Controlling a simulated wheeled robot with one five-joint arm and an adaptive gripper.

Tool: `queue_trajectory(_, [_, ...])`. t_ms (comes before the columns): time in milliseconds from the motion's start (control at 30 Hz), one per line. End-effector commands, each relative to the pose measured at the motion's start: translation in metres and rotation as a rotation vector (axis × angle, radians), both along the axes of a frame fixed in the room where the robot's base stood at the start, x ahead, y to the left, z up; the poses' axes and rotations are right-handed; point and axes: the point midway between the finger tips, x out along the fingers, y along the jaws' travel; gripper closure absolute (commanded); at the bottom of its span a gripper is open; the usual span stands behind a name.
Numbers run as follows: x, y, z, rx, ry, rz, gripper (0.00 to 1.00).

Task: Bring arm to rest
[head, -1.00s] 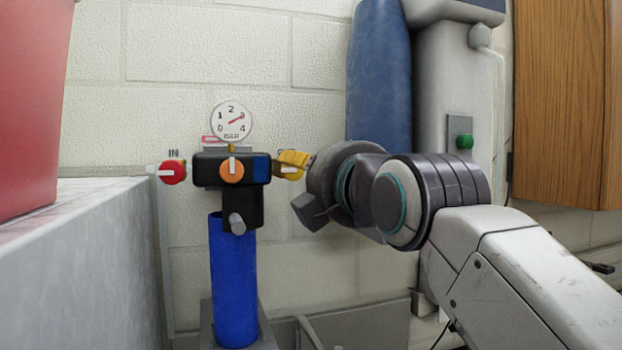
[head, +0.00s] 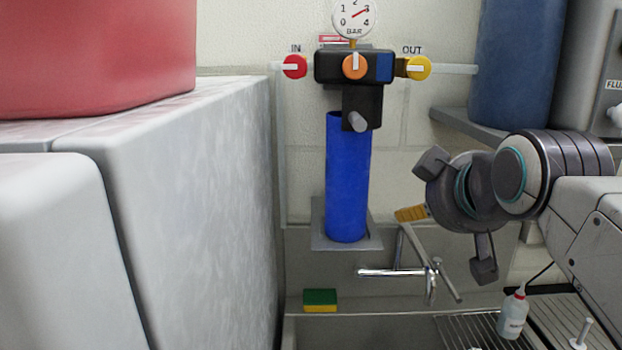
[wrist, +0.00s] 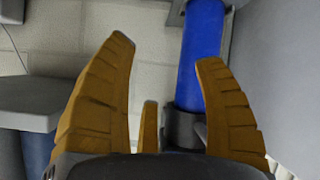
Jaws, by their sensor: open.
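The cylinder also shows in the wrist view (wrist: 201,60), behind the right finger. The cylinder hangs below a black valve block (head: 340,66) with a red IN knob (head: 294,66), an orange middle knob (head: 355,67), a yellow OUT knob (head: 419,68) and a round gauge (head: 354,17).
A sink with a faucet (head: 395,272) and a sponge (head: 320,300) lies below. A white bottle (head: 513,314) stands on the drainer at right. A blue tank (head: 515,60) is at upper right. A grey counter (head: 190,190) with a red container (head: 90,45) fills the left.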

Motion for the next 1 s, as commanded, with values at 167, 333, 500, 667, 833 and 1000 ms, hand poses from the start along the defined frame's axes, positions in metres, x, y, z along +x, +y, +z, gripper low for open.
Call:
queue_trajectory(167, [-0.036,0.0,-0.093,0.188,0.245,-0.139,0.37])
queue_trajectory(333, [-0.088,0.0,-0.171,0.276,0.449,-0.254,0.37])
queue_trajectory(500, [-0.144,0.0,-0.232,0.272,0.607,-0.293,0.37])
queue_trajectory(667, [-0.186,0.0,-0.27,0.259,0.686,-0.303,0.37])
queue_trajectory(833, [-0.208,0.0,-0.282,0.259,0.68,-0.301,0.37])
queue_trajectory(1000, [-0.208,0.0,-0.274,0.264,0.641,-0.296,0.37])
